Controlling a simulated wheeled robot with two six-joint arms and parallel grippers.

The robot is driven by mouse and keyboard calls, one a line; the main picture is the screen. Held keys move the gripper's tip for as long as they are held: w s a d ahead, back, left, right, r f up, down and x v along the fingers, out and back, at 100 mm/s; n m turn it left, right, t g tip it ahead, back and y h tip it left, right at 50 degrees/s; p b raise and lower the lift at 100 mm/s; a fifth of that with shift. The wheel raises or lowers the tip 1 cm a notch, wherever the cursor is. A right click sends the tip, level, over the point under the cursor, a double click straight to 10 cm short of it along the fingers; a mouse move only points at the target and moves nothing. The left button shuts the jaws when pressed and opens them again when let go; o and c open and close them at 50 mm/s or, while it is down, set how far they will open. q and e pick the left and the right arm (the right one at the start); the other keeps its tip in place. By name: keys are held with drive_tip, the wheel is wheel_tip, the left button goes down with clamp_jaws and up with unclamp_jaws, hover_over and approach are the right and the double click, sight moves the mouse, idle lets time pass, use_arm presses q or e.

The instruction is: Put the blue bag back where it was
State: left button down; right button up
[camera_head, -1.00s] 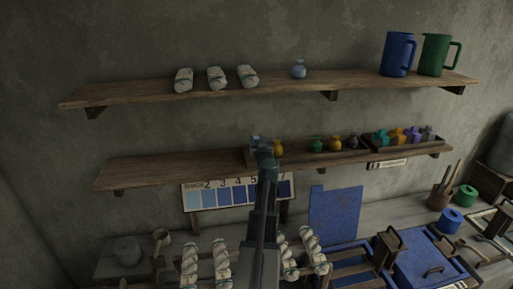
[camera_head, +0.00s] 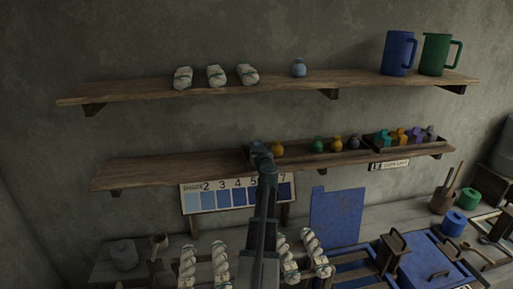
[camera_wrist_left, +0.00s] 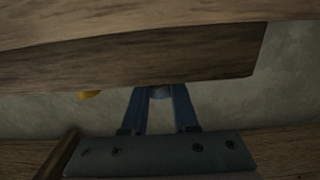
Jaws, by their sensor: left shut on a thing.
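My left gripper (camera_head: 260,150) reaches up to the left end of the wooden tray (camera_head: 305,157) on the lower shelf. In the left wrist view its fingers (camera_wrist_left: 160,95) are shut on a small blue-grey thing (camera_wrist_left: 160,92), which looks like the blue bag. Only a little of it shows there, and in the head view it is hidden behind the gripper. A yellow bag (camera_head: 277,149) stands in the tray just right of the gripper. A separate light blue bag (camera_head: 299,68) stands on the upper shelf. My right gripper is not in view.
The tray also holds a green bag (camera_head: 318,145), another yellow bag (camera_head: 337,144) and a dark bag (camera_head: 353,142). The upper shelf (camera_head: 130,92) is above the gripper. A shade card (camera_head: 237,195) hangs below the lower shelf (camera_head: 150,172), whose left part is clear.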

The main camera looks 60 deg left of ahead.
use_arm(q)
drive_tip(key=c, duration=0.7)
unclamp_jaws()
drive_tip(key=shift+f, duration=0.1)
drive_tip(key=shift+r, duration=0.25)
drive_tip(key=v, duration=1.2)
drive_tip(key=shift+f, duration=0.15)
